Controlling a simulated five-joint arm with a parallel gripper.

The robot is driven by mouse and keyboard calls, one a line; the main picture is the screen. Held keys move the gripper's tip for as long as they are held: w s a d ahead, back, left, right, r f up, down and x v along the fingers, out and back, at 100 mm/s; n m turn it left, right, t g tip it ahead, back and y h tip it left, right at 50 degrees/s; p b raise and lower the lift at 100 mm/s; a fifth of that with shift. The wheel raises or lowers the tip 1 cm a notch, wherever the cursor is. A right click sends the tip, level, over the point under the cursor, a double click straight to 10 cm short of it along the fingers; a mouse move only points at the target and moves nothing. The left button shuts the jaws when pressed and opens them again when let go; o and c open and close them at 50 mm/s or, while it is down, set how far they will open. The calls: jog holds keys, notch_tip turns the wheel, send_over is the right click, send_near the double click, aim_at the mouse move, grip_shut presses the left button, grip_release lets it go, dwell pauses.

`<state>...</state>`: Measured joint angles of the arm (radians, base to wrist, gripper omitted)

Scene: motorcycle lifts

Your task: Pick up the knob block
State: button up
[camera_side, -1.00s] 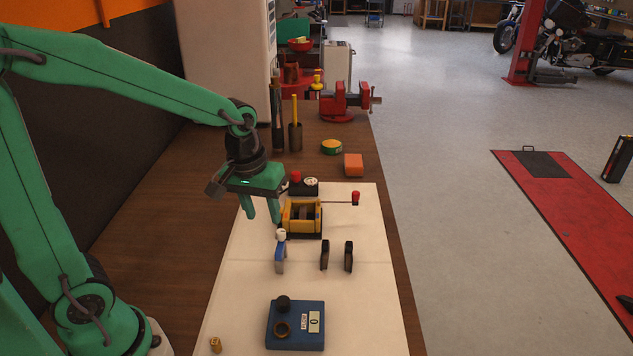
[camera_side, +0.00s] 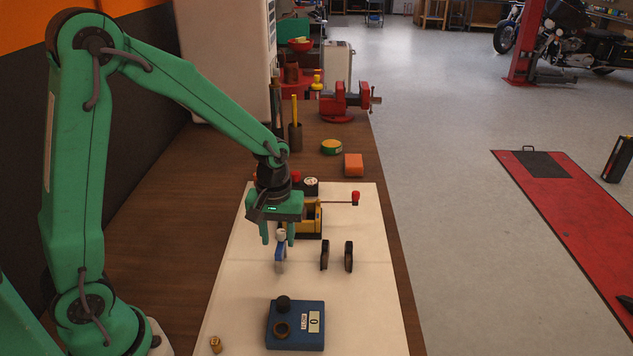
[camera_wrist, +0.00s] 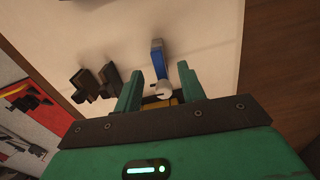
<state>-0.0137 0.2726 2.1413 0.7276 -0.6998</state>
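The knob block, a narrow upright blue piece with a white round knob on top, stands on the pale mat in the side view (camera_side: 280,259). In the wrist view the knob block (camera_wrist: 157,60) shows its blue body and white knob between and beyond the two fingertips. My gripper (camera_side: 278,241) is over the knob block, its fingers pointing down on either side of the white knob. In the wrist view my gripper (camera_wrist: 159,72) is open, with a gap around the knob. Whether a finger touches the block cannot be told.
Two dark upright pieces (camera_side: 324,255) (camera_side: 348,256) stand right of the block. A yellow fixture (camera_side: 313,218) with a red-knobbed lever (camera_side: 355,197) is close behind. A blue box with a display (camera_side: 295,325) and a small brass piece (camera_side: 215,344) lie in front.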

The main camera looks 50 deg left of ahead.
aim_at(279, 248)
jog(key=shift+f, duration=0.6)
jog(key=shift+f, duration=0.1)
jog(key=shift+f, duration=2.5)
grip_shut()
